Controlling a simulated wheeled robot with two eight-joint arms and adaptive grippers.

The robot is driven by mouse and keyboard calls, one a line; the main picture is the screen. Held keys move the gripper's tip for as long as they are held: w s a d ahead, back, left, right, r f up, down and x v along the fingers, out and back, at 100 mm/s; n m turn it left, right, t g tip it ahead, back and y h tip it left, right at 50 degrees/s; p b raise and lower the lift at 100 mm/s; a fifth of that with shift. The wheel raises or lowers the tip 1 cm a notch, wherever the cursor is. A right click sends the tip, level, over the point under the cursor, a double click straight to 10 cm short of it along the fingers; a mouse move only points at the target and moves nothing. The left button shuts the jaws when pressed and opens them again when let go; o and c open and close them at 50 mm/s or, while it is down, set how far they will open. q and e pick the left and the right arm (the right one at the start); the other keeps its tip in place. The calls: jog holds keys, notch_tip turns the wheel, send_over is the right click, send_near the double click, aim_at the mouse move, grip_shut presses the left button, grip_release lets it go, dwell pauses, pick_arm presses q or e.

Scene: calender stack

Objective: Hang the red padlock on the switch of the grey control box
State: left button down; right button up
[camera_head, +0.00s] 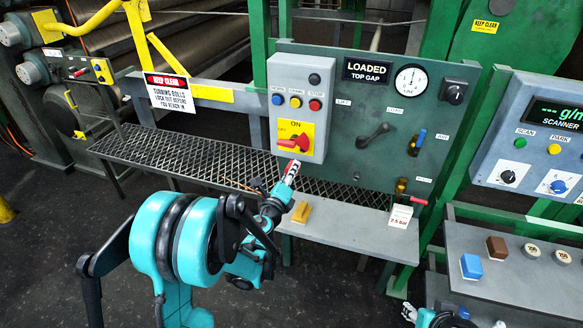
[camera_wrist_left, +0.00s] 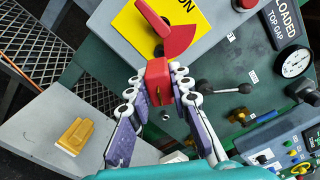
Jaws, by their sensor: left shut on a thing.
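The grey control box (camera_head: 318,118) is on the green panel, with a red switch (camera_head: 291,144) on a yellow ON plate. In the left wrist view the red switch (camera_wrist_left: 172,38) slants across its plate, just beyond the fingertips. My left gripper (camera_head: 291,172) is just below the box, its fingers shut on the red padlock (camera_wrist_left: 158,76). The padlock looks apart from the switch in the wrist view; its shackle is hard to make out. My right gripper (camera_head: 409,312) shows only as a small part at the bottom edge, so its jaw state is unclear.
A grey shelf (camera_head: 345,228) below the panel holds a yellow block (camera_head: 301,212) and a white tag card (camera_head: 400,217). A black lever (camera_head: 373,135) sticks out right of the box. A mesh walkway (camera_head: 190,160) lies to the left. A scanner console (camera_head: 535,135) stands at right.

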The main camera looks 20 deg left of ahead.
pick_arm(q)
jog(key=shift+w+d, duration=0.1)
jog(key=shift+d, duration=0.1)
jog(key=shift+a+f, duration=0.1)
jog(key=shift+w+b, duration=0.3)
jog(key=shift+w, duration=1.6)
jog(key=c, duration=1.9)
grip_release()
grip_shut()
